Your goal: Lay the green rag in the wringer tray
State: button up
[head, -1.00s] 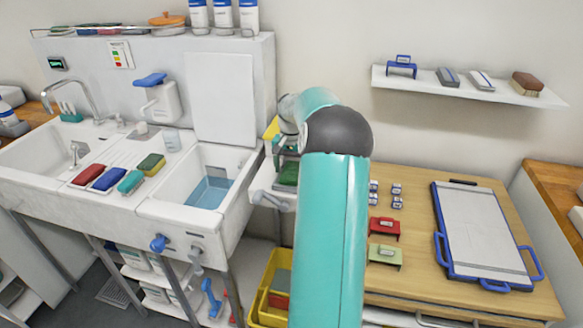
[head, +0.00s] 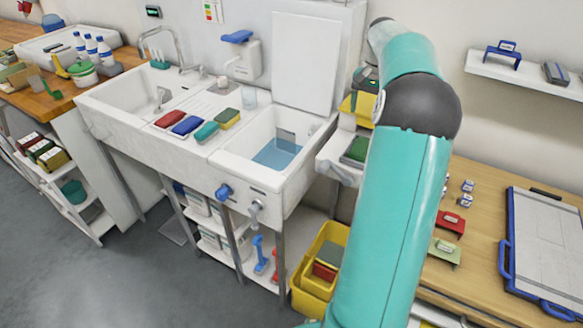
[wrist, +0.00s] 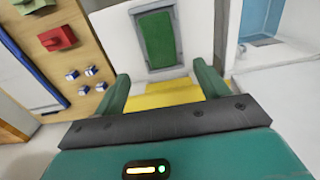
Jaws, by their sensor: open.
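The green rag (head: 357,150) lies flat on the white wringer tray (head: 338,150), just right of the sink. In the wrist view the green rag (wrist: 157,39) lies inside the grey-edged recess of the white wringer tray (wrist: 112,40). In the head view my arm hides part of the tray and most of the gripper.
A sink basin (head: 262,128) with blue water is left of the tray. Several coloured cloths or sponges lie on the drainer. A yellow bucket (head: 305,285) stands below. A wooden table (head: 480,240) with red and green blocks and a blue-handled board is at right.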

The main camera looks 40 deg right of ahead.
jog(key=w+a+r+n+t+h, duration=0.1)
jog(key=a+r+n, duration=0.25)
jog(key=a, duration=1.15)
jog(key=a+r+n+t+h, duration=0.1)
jog(key=a+r+n, duration=0.3)
jog(key=a, duration=1.1)
jog(key=s+a+f+n+t+y, duration=0.1)
jog(key=s+a+f+n, duration=0.1)
jog(key=s+a, duration=0.5)
jog(key=s+a+f+n+t+y, duration=0.1)
jog(key=s+a+f+n+t, duration=0.1)
jog(key=s+a, duration=0.6)
jog(key=a+f+n, duration=0.1)
jog(key=a+n, duration=0.1)
jog(key=a, duration=0.1)
jog(key=shift+a+f+t, duration=0.25)
jog(key=shift+a+t, duration=0.05)
jog(key=shift+a, duration=0.05)
jog(key=shift+s+d, duration=0.1)
jog(key=shift+d, duration=0.05)
